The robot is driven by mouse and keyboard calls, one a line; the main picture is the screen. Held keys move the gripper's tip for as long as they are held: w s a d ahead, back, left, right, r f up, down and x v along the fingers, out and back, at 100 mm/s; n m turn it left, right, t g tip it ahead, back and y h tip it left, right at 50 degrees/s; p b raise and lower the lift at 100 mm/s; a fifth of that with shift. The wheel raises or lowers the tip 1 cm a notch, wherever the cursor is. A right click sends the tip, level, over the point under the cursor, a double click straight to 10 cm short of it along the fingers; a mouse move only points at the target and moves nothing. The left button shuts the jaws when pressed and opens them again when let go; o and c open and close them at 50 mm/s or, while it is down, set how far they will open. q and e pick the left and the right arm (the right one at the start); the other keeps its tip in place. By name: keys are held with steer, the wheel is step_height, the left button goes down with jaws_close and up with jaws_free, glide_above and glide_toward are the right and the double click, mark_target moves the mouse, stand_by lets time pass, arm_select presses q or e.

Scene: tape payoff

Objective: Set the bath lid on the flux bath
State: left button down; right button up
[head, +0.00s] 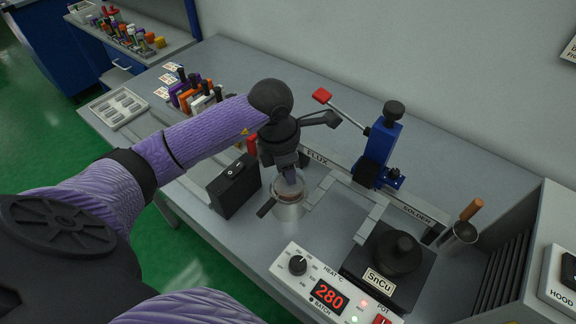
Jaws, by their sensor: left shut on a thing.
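The flux bath (290,210) is a small shiny metal cup on the bench, just in front of the FLUX label. A dark handle (266,208) sticks out at its left. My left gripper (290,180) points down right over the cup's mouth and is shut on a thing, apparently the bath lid. The gripper hides most of the lid, and I cannot tell whether it touches the cup's rim. A reddish-brown band shows at the cup's upper part. My right gripper is out of view.
A black box (235,186) stands close left of the cup. A blue lever device (378,150) with a red-tipped arm stands behind right. The SnCu pot (398,252) and heat controller (327,291) are in front right. Spools (190,97) and a tray (119,108) lie left.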

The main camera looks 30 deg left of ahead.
arm_select(q)
steer(key=shift+f, duration=0.15)
jaws_free()
steer(key=shift+r+p, duration=2.75)
steer(key=shift+r, duration=0.85)
steer(key=shift+f, duration=0.1)
